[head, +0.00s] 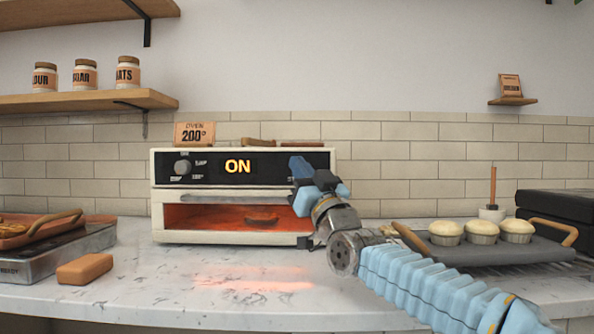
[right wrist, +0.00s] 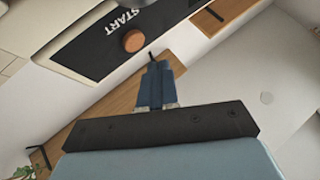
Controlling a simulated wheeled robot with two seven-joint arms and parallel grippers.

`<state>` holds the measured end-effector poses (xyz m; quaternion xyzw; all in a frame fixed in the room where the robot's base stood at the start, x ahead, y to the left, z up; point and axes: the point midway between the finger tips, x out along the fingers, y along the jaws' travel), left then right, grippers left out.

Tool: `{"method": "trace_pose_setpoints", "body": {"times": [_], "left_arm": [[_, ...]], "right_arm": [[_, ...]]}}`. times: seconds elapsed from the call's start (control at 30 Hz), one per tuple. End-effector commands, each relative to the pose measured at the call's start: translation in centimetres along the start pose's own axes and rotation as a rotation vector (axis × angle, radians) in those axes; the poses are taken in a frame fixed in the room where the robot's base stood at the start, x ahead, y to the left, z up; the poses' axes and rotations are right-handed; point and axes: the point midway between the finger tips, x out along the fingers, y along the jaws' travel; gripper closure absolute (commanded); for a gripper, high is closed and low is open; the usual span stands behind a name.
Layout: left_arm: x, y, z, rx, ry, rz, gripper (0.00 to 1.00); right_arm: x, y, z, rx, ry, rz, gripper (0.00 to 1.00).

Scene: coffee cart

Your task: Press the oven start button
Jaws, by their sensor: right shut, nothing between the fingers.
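The oven (head: 157,195) stands on the counter against the tiled wall. Its display (head: 238,167) reads ON and its inside glows orange around a dark item. My right gripper (head: 299,166) is in front of the right side of the control panel and covers the start button in the head view. In the right wrist view the round orange-brown start button (right wrist: 133,40) shows beside the START label. The shut, empty fingertips (right wrist: 154,66) show near the button; I see a gap in the picture, but cannot judge its depth. My left gripper is out of view.
A knob (head: 182,168) is on the panel's left. A sign (head: 194,132) reading OVEN 200° stands on the oven. A tray with pale muffins (head: 482,230) lies right, near my right arm. A brown block (head: 84,269) lies left. The front middle counter (head: 230,300) is clear.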

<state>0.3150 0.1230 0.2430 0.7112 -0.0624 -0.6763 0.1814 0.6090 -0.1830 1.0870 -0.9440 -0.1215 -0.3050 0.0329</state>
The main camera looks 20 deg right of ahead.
Motion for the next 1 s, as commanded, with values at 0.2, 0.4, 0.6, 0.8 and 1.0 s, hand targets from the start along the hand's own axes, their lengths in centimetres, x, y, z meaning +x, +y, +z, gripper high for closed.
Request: {"method": "trace_pose_setpoints", "body": {"times": [0.2, 0.4, 0.6, 0.8, 1.0], "left_arm": [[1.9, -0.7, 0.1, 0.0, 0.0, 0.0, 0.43], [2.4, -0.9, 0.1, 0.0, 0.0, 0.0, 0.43], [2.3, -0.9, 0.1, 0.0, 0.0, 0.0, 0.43], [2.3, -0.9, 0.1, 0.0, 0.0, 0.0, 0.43], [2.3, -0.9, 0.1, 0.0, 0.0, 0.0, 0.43]], "right_arm": [[-1.8, -1.2, -0.9, 0.0, 0.001, -0.001, 1.0], [-2.6, -1.8, -1.6, 0.0, -0.001, -0.001, 1.0], [-2.5, -1.8, -1.8, 0.0, -0.001, 0.0, 1.0], [-2.5, -1.8, -1.7, 0.0, -0.001, 0.0, 1.0], [-2.5, -1.8, -1.7, 0.0, -0.001, 0.0, 1.0]]}}
